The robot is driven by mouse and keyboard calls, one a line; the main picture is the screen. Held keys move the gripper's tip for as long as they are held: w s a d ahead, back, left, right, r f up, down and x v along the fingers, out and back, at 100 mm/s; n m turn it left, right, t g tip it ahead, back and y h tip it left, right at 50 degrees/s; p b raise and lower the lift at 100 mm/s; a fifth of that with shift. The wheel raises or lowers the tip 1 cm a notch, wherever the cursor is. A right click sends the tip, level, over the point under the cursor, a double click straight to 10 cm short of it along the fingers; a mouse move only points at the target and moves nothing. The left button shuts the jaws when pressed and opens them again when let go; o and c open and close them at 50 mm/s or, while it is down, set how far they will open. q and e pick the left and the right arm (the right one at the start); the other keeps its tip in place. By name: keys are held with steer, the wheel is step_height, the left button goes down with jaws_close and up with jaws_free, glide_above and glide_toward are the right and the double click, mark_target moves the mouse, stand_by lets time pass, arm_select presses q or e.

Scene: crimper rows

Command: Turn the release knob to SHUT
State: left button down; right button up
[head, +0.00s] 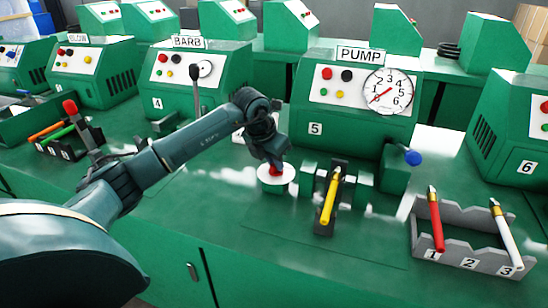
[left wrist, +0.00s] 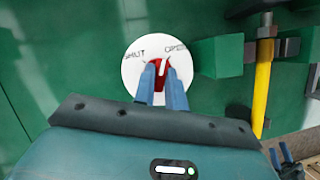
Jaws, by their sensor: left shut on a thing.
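The red release knob (left wrist: 163,66) sits on a white round dial (left wrist: 133,72) in front of the PUMP machine (head: 312,125). The dial bears the word SHUT at its left and another word, probably OPEN, at its right. A white mark on the knob points up, between the two words. My left gripper (left wrist: 164,82) is shut on the knob from above, one blue finger on each side. In the head view the left gripper (head: 272,164) hides part of the knob. A small blue and dark part at the lower right of the left wrist view may be my right gripper (left wrist: 281,154).
Right of the dial, a yellow-handled tool (head: 329,200) rests in a dark holder between green blocks. A blue-knobbed lever (head: 412,158) stands beyond it. A grey rack (head: 463,262) numbered 1 to 3 holds a red and a white tool. The bench front left of the rack is clear.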

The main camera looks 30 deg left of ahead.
arm_select(q)
steer(key=n+y, duration=0.1)
steer(key=n, duration=0.2)
steer(key=n+y, duration=0.1)
steer(key=n, duration=0.2)
steer(key=shift+w+d+y, duration=0.1)
steer(key=shift+d+y, duration=0.1)
steer(key=shift+y, duration=0.1)
steer(key=n+g+y, duration=0.1)
steer(key=n, duration=0.2)
steer(key=n+g+y, duration=0.1)
steer(key=n, duration=0.3)
steer(key=shift+w+d, duration=0.1)
steer(key=c, duration=1.4)
jaws_free()
steer(key=shift+c, duration=0.2)
steer(key=p+v, duration=0.1)
steer(key=v, duration=1.2)
steer(key=shift+r, duration=0.15)
